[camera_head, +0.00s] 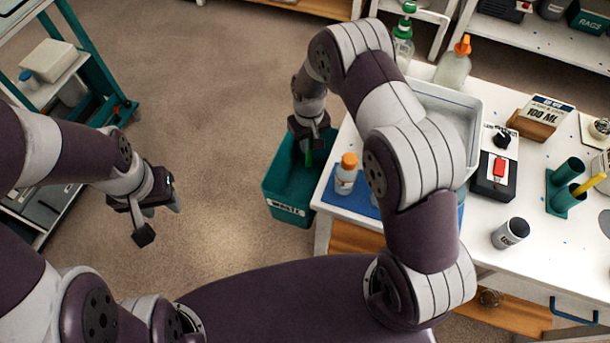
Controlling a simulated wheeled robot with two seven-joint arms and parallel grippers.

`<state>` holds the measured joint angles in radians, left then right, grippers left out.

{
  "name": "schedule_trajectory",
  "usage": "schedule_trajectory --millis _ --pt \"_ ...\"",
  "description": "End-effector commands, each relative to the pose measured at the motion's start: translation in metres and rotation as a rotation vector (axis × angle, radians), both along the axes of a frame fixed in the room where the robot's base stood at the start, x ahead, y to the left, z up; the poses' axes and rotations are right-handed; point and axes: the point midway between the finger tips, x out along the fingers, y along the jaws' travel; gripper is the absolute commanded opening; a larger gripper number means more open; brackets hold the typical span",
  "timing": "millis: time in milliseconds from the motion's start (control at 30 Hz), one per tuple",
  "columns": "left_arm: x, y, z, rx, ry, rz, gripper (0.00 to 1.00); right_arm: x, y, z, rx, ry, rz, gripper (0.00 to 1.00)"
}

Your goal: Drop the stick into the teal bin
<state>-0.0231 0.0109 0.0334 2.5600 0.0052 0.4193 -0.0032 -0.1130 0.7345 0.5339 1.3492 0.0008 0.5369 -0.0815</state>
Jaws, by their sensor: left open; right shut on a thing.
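The teal bin (289,211), with a "WASTE" label on its front, stands on the floor against the left end of the white bench. My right gripper (309,138) is over the bin's opening, pointing down. It is shut on a green stick (309,157), which hangs down at the bin's mouth; its lower end is hard to make out. My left gripper (158,215) is open and empty over the bare floor, well left of the bin.
The white bench (470,265) holds an orange-capped bottle (346,174), a grey tub (462,105), a black device with a red switch (493,174), a dark cup (511,232) and teal holders (567,171). A teal-framed cart (92,60) stands at left. Floor between is clear.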

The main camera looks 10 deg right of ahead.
Motion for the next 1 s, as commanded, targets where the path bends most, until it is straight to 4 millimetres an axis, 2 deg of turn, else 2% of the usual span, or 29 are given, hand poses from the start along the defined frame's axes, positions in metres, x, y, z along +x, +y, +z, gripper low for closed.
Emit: schedule_trajectory --millis 67,100,167,433,533,800,1000 --pt "0.0 0.0 0.001 0.0 0.0 0.0 0.43 0.0 0.0 0.001 0.0 0.0 0.0 0.0" --pt "0.0 0.0 0.001 0.0 0.0 0.0 0.43 0.0 0.0 0.001 0.0 0.0 0.0 0.3" --pt "0.0 0.0 0.001 0.0 0.0 0.0 0.43 0.0 0.0 0.001 0.0 0.0 0.0 0.47" --pt "0.0 0.0 0.001 0.0 0.0 0.0 0.43 0.0 0.0 0.002 0.0 0.0 0.0 0.47" --pt "0.0 0.0 0.0 0.0 0.0 0.0 0.43 0.001 0.0 0.011 0.0 -0.002 0.0 0.47" --pt "0.0 0.0 -0.002 0.0 0.0 0.0 0.43 0.002 0.0 0.081 0.001 -0.005 0.0 0.47" --pt "0.0 0.0 -0.003 0.0 0.0 0.0 0.43 0.002 0.0 0.118 0.0 -0.002 0.0 0.47"
